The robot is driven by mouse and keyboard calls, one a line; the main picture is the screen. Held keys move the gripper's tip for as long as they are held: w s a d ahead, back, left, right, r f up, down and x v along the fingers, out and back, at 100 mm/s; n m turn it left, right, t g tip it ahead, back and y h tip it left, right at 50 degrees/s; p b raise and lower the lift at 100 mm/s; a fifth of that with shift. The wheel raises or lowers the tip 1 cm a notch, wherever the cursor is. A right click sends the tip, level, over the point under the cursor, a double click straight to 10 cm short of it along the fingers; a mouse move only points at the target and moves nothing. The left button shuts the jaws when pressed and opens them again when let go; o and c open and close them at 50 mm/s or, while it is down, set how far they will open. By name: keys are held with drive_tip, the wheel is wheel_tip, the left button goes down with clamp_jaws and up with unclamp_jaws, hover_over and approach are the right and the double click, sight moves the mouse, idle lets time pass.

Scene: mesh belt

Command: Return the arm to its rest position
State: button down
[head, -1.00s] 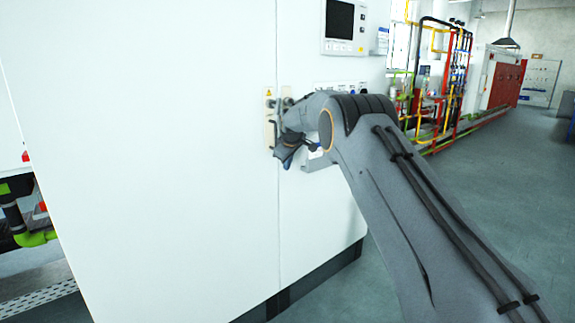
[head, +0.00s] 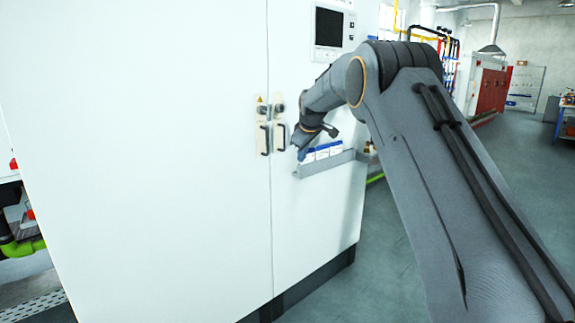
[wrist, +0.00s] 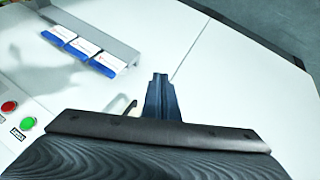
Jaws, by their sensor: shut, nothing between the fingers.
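My arm (head: 400,120) reaches up from the lower right and bends down at its elbow in front of a white cabinet (head: 190,220). My gripper (head: 301,152) hangs just right of the cabinet's door handles (head: 272,139), near the booklet tray. In the wrist view my gripper (wrist: 160,80) shows as narrow dark fingers, closed together with nothing held. Part of one handle (wrist: 130,107) shows beside the fingers there. The gripper appears clear of the handles, but the exact gap is hard to tell.
A grey tray (head: 330,164) with booklets is fixed to the right door, close to my gripper. A display panel (head: 331,28) is above it. The wrist view shows a red button (wrist: 9,106) and a green button (wrist: 27,123). Open floor (head: 510,170) lies to the right.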

drive_tip(key=s+d+f+m+g, duration=0.2)
drive_tip(key=s+f, duration=0.3)
drive_tip(key=s, duration=1.4)
drive_tip(key=s+d+f+m+g, duration=0.2)
drive_tip(key=s+f+m, duration=0.2)
drive_tip(key=s, duration=1.5)
drive_tip(key=s+d+f+m+g, duration=0.2)
drive_tip(key=s+f, duration=0.4)
drive_tip(key=s, duration=1.3)
drive_tip(key=shift+d+f+m+g+h, duration=0.3)
drive_tip(key=shift+d+m, duration=0.2)
drive_tip(key=shift+m, duration=0.4)
drive_tip(key=shift+s, duration=0.1)
